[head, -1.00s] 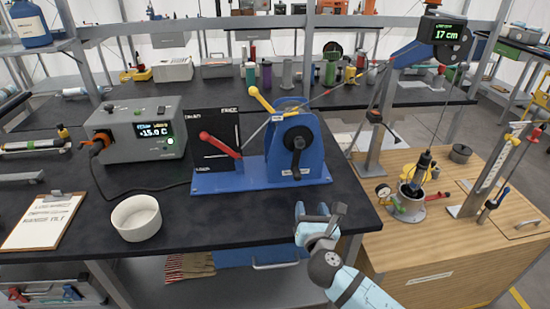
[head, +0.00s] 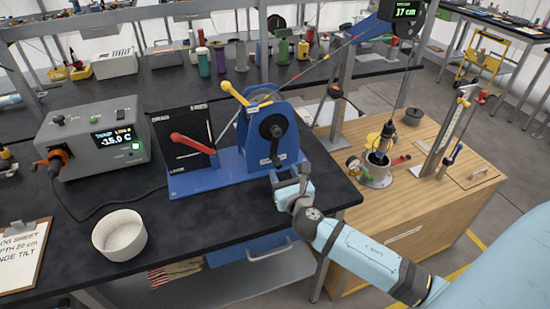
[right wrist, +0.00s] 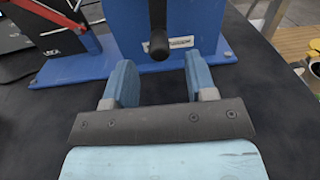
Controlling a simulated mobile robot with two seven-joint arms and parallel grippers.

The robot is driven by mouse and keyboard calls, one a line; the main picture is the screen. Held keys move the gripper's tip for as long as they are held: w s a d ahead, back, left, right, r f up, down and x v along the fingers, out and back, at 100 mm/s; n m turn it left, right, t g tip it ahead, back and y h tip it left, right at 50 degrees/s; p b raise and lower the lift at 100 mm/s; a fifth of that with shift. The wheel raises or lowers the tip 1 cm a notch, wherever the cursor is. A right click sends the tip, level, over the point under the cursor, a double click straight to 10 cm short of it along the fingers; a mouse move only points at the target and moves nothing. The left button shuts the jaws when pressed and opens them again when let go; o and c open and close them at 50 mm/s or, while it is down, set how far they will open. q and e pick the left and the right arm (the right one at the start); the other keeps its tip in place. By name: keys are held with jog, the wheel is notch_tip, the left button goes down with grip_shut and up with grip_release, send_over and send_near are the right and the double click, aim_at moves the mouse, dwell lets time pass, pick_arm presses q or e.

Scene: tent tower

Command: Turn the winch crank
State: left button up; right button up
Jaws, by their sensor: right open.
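The blue winch (head: 268,128) stands on its blue base plate on the black bench. Its black crank (head: 274,142) is on the front face and hangs downward, with the handle knob at its lower end. In the right wrist view the crank knob (right wrist: 159,47) is ahead of the fingertips, between them from left to right. My right gripper (head: 288,179) is open and empty, just in front of the winch and below the crank; its blue fingers also show in the right wrist view (right wrist: 158,78). It is apart from the crank. My left gripper is out of view.
A red lever (head: 193,143) and a yellow lever (head: 234,93) sit beside the winch. A grey temperature box (head: 92,138) and a white bowl (head: 119,235) are to the left. A wooden cabinet (head: 430,160) with a gauge and stand is at right.

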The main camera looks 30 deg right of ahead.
aim_at(274, 158)
jog(key=x, duration=0.7)
grip_shut()
jog(key=shift+a, duration=0.1)
